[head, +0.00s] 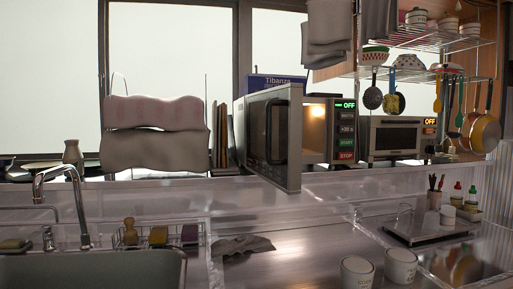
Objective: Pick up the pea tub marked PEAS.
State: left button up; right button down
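Two white cup-shaped containers stand side by side at the bottom of the head view, a left one (357,272) and a right one (401,267). Both carry small markings that are too small to read, so I cannot tell whether either is the pea tub. I cannot make out the word PEAS anywhere in view. Neither of my grippers shows in the head view.
A microwave (293,150) has its door swung open toward me. A sink (90,272) with a tall tap (70,185) is at left. A dark cloth (243,245) lies on the counter. A raised tray (432,230) is at right. The counter between is clear.

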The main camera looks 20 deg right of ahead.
aim_at(401, 264)
jog(key=z, duration=1.4)
